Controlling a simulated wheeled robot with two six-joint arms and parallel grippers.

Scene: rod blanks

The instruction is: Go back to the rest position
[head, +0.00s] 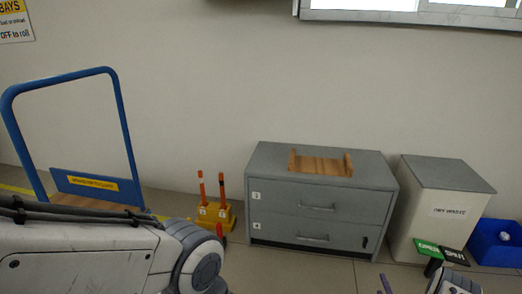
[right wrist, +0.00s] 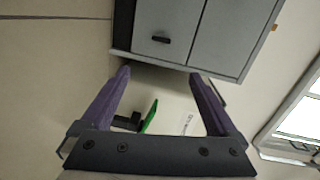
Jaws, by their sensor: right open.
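My right gripper (right wrist: 160,76) shows in the right wrist view with its two purple fingers spread apart and nothing between them. In the head view only a small part of it shows at the bottom edge, a purple finger (head: 385,286) in front of the grey cabinet. My left arm comes in at the lower left of the head view; its gripper is out of view. Two orange rods with dark bands (head: 201,188) (head: 221,190) stand upright in a yellow block (head: 215,214) on the floor. A wooden cradle (head: 320,166) lies on the cabinet, with no rod visible in it.
A grey two-drawer cabinet (head: 318,219) stands against the wall, drawers shut. A pale bin with a grey lid (head: 440,211), green and black signs (head: 428,248) and a blue crate (head: 496,243) are to its right. A blue-handled trolley (head: 125,125) stands at left.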

